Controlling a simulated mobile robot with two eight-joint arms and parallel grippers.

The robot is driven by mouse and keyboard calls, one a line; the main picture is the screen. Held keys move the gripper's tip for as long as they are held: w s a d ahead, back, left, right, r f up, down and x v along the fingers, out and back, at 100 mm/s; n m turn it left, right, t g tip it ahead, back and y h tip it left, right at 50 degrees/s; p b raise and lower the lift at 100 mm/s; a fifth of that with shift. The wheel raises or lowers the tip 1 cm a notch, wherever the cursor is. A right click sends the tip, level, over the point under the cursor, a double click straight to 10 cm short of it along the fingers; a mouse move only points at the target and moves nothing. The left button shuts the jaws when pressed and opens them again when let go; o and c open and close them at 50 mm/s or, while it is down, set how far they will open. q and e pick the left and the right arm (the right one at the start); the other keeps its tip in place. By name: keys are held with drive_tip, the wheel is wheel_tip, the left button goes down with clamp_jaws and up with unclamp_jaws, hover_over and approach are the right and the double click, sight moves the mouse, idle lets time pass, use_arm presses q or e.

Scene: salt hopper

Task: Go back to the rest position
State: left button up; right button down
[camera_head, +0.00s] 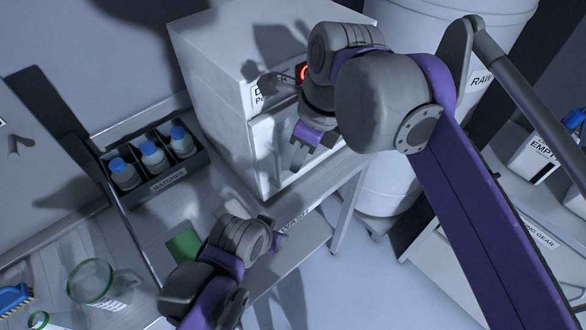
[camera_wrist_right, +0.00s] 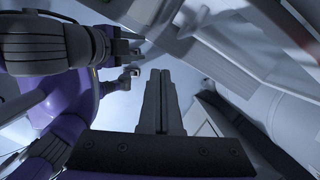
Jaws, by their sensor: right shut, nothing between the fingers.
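My right gripper (camera_head: 295,165) is shut and empty, in front of the white box-shaped machine (camera_head: 215,60). Its closed fingers also show in the right wrist view (camera_wrist_right: 160,85). My right arm is folded across the right half of the head view. My left gripper (camera_head: 282,233) is low in the middle, over the table's front part; its fingers are too small and turned away to tell whether they are open. The left arm also shows in the right wrist view.
A dark tray (camera_head: 190,172) labelled "BATCHES" holds blue-capped bottles (camera_head: 153,155). A green card (camera_head: 184,245) and a glass jar (camera_head: 93,283) lie to the left. A white barrel (camera_head: 385,190) stands behind my right arm. A container labelled "EMPTY" (camera_head: 530,160) is at far right.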

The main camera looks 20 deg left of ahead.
drive_tip(key=w+d+f+n+t, duration=0.1)
drive_tip(key=d+f+n, duration=0.3)
drive_tip(key=d, duration=0.4)
drive_tip(key=d+f+n+t, duration=0.2)
drive_tip(key=d+f+n, duration=0.2)
drive_tip(key=d, duration=0.4)
use_arm(q)
drive_tip(key=shift+s, duration=0.25)
use_arm(e)
drive_tip(key=s+d+f+n+t+h, duration=0.1)
drive_tip(key=s+d+f+n, duration=0.2)
drive_tip(key=d+f+n, duration=0.2)
drive_tip(key=s+d+f+n+t+h, duration=0.1)
drive_tip(key=s+d+f+n, duration=0.3)
drive_tip(key=d+f, duration=0.5)
drive_tip(key=shift+s+d+f+n+t+h, duration=0.2)
drive_tip(key=shift+d+n+t+h, duration=0.2)
drive_tip(key=shift+d+n, duration=0.4)
drive_tip(key=shift+d, duration=0.1)
